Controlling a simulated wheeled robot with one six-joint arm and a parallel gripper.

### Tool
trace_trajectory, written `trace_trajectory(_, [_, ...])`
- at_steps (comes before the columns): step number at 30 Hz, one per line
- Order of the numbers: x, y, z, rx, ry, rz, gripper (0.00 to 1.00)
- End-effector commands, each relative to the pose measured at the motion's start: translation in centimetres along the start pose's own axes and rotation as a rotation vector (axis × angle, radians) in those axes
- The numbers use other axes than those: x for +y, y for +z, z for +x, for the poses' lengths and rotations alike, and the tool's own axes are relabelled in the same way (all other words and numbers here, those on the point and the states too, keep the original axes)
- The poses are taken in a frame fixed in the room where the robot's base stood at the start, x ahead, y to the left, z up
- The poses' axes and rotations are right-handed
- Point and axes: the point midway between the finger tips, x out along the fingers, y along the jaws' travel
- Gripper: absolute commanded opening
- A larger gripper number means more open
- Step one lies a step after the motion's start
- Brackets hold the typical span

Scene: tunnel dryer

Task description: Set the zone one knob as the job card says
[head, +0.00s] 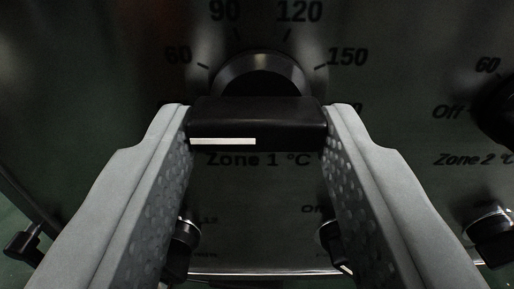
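The zone one knob (262,120) is a black bar grip on a round, silver-rimmed base, above the printed label "Zone 1 °C". Its bar lies level, and a white pointer line runs along its left half towards the left, below the 60 mark. My gripper (258,122) has its two grey, dimpled fingers against the two ends of the bar, shut on it. The dial marks 60, 90, 120 and 150 show above the knob. The left finger hides the scale below 60, and the right finger hides most of a mark below 150. No job card is in view.
The zone two knob (497,108) is partly in view at the right edge, with "Off" and 60 marks. Smaller dark switches (180,248) sit below on the panel, beside both fingers, with another (335,245) near the right finger. Dark fittings stand at both lower sides.

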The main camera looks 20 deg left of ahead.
Motion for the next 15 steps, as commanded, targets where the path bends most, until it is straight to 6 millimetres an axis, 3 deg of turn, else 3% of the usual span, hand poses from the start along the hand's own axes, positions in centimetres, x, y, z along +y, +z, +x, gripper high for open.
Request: trace_trajectory(15, [-0.11,-0.1,-0.01,0.0,0.0,0.388,0.18])
